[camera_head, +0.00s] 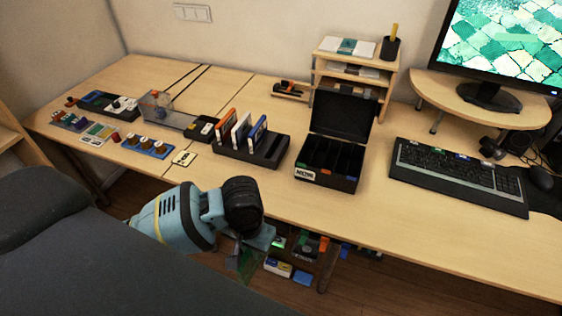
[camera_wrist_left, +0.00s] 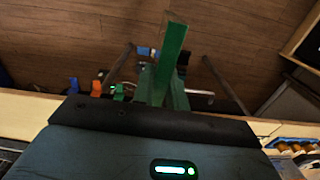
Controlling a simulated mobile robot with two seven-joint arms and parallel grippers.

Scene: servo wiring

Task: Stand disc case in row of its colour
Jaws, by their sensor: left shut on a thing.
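My left gripper (camera_head: 246,250) hangs in front of the desk's front edge, low in the head view. It is shut on a green disc case (camera_wrist_left: 172,62), which stands out edge-on from the fingers in the left wrist view. In the head view the case (camera_head: 244,264) shows only as a dark green patch under the gripper. A black slotted rack (camera_head: 272,152) stands on the desk behind and above the gripper. Orange (camera_head: 225,126), white (camera_head: 241,129) and blue (camera_head: 257,133) cases stand upright in its left part; its right part looks empty. My right gripper is not in view.
An open black box (camera_head: 328,170) with dividers stands right of the rack, its lid raised. A keyboard (camera_head: 458,175) lies further right. Small trays and a blue spool holder (camera_head: 148,147) fill the left. Coloured items (camera_head: 305,247) sit below the desk. Bare desk lies before the rack.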

